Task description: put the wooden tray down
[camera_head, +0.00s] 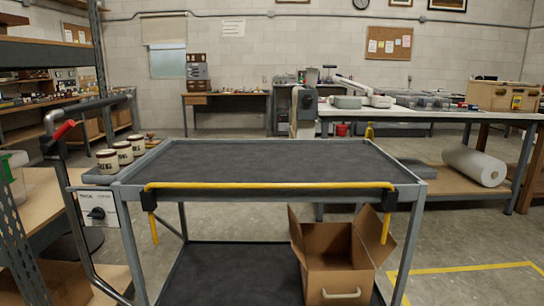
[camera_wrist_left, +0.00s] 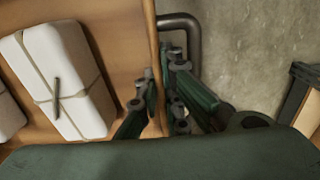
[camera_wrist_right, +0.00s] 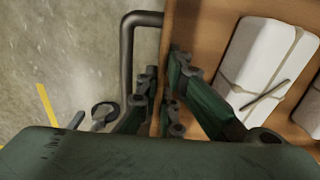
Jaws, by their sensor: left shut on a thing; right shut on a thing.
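The wooden tray shows in the left wrist view (camera_wrist_left: 115,35) and the right wrist view (camera_wrist_right: 205,25); it is not in the head view. White packages tied with string (camera_wrist_left: 72,75) lie in it, also in the right wrist view (camera_wrist_right: 262,60). My left gripper (camera_wrist_left: 162,92) is shut on one side wall of the tray. My right gripper (camera_wrist_right: 162,92) is shut on the opposite side wall. A dark bent bar stands just outside the wall at each gripper. What is under the tray is hidden.
A grey cart (camera_head: 270,190) with a bare, dark top (camera_head: 270,162) and a yellow front bar stands ahead. An open cardboard box (camera_head: 335,265) sits on its lower shelf. Three labelled jars (camera_head: 123,153) stand at its left. A long workbench (camera_head: 430,114) is behind, right.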

